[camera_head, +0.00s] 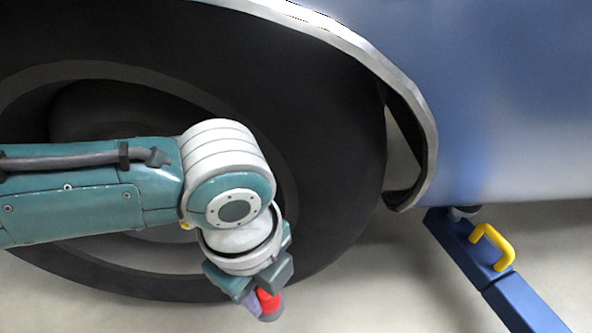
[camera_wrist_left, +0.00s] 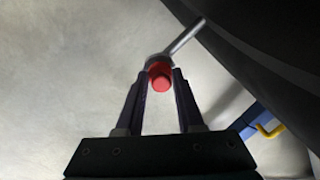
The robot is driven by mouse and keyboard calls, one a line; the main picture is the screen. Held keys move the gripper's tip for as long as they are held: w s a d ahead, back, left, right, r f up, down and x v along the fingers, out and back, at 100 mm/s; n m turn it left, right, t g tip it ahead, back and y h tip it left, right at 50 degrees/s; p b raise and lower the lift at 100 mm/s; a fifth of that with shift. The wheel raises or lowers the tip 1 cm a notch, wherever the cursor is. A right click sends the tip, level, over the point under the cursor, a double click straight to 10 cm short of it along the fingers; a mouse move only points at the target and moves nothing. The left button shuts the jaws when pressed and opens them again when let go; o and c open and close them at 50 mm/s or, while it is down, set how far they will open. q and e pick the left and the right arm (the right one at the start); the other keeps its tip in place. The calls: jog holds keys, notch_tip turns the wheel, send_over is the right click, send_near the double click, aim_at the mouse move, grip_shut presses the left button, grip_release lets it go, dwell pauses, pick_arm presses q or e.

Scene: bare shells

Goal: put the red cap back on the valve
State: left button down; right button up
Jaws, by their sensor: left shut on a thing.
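My left gripper (camera_head: 258,297) points down in front of the lower part of the tyre and is shut on the red cap (camera_head: 267,299). In the left wrist view the cap (camera_wrist_left: 161,81) sits between the two fingertips (camera_wrist_left: 159,88). Right behind the cap is a grey collar with a grey rod (camera_wrist_left: 186,37), seemingly the valve, running up and right toward the dark tyre. The cap overlaps the collar in this view; I cannot tell whether they touch. My right gripper is in neither view.
The large black tyre (camera_head: 335,165) stands under the blue car body (camera_head: 510,90) with its pale arch trim. A blue jack beam (camera_head: 520,303) with a yellow handle (camera_head: 500,247) lies to the right. Pale floor is clear below.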

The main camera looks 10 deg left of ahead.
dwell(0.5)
pick_arm(q)
jog(key=shift+f+p, duration=0.15)
jog(key=shift+p, duration=0.2)
dwell(0.5)
dwell(0.6)
grip_release()
dwell(0.8)
jog(key=shift+p, duration=0.3)
notch_tip(320, 180, up, 7)
jog(key=p, duration=0.7)
